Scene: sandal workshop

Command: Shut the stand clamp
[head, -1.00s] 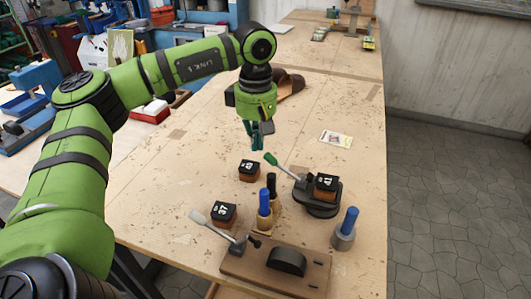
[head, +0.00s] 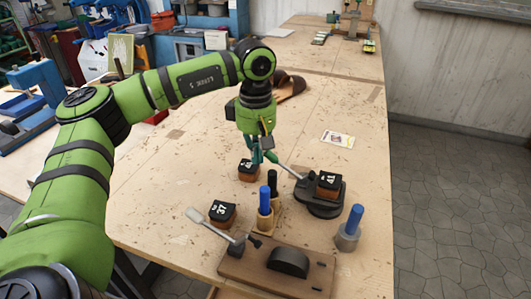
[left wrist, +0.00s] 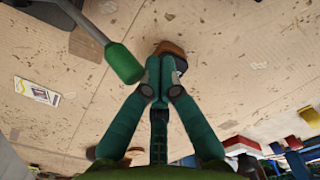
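The stand clamp (head: 299,179) sits on a dark round stand (head: 322,211) on the workbench. My right gripper is not in view.
A block marked 41 (head: 328,180) sits on the stand. Blocks stand left of it, one marked 37 (head: 222,212) and one behind my gripper (head: 247,173). Blue-topped tools (head: 351,222) and a wooden board with a grey-handled lever (head: 230,263) are in front. A card (head: 338,139) lies behind.

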